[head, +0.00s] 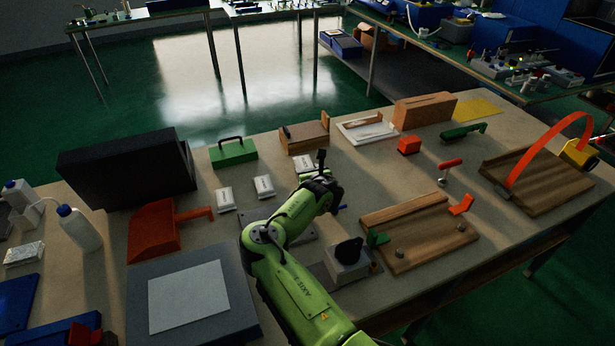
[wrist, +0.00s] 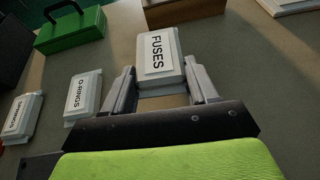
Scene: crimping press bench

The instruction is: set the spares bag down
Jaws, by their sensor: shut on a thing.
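The spares bag is a small white packet labelled FUSES (wrist: 158,58), seen between the fingers of my gripper (wrist: 162,80) in the wrist view. The fingers are shut on its sides and the label faces up. In the head view the white packet (head: 302,163) shows just left of the dark gripper end (head: 320,165), beyond my green arm; the wrist partly hides the area. I cannot tell whether the bag touches the bench (head: 345,180) or hangs slightly above it.
Two similar packets, O-RINGS (wrist: 84,92) and SPRINGS (wrist: 20,116), lie to the left. A wooden fixture (head: 420,238) is at right. Bare bench shows between them.

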